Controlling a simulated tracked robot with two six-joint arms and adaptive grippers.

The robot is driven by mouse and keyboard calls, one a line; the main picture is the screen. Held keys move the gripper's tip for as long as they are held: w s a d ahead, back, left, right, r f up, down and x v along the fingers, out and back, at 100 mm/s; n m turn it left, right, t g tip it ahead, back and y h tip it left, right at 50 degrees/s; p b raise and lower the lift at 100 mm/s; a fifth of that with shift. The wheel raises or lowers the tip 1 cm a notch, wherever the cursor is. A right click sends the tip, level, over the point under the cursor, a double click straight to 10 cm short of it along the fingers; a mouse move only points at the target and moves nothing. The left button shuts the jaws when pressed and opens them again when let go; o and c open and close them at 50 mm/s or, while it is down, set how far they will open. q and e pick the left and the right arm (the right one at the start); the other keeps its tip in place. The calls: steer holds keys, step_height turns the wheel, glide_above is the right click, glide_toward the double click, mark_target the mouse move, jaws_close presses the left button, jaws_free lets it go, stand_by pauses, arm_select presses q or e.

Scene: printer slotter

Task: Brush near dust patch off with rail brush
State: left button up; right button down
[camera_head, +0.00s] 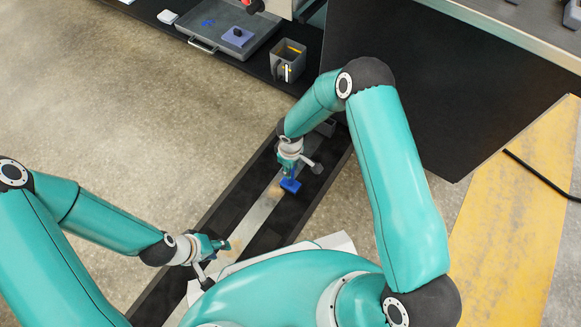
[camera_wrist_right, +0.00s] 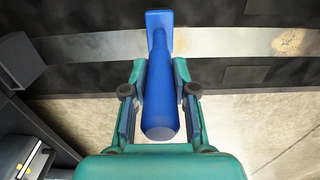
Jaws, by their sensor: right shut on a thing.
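The blue rail brush (camera_wrist_right: 159,95) is held by its handle between the fingers of my right gripper (camera_wrist_right: 160,105). Its head (camera_head: 290,186) is at the light metal rail (camera_head: 258,215); whether it touches cannot be told. A tan dust patch (camera_head: 274,193) lies on the rail just left of the brush head; a tan patch also shows at the right of the wrist view (camera_wrist_right: 291,41). Another faint tan patch (camera_head: 236,245) lies lower on the rail, beside my left gripper (camera_head: 221,245). The left gripper is low over the rail's near part, its finger opening unclear.
Dark strips (camera_head: 232,192) flank the rail. A dark panel (camera_head: 440,80) stands at the upper right. Bare floor (camera_head: 110,110) lies left of the rail.

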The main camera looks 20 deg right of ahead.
steer(key=shift+f+b, duration=1)
steer(key=shift+f, duration=0.1)
steer(key=shift+r, duration=0.1)
steer(key=shift+w, duration=0.1)
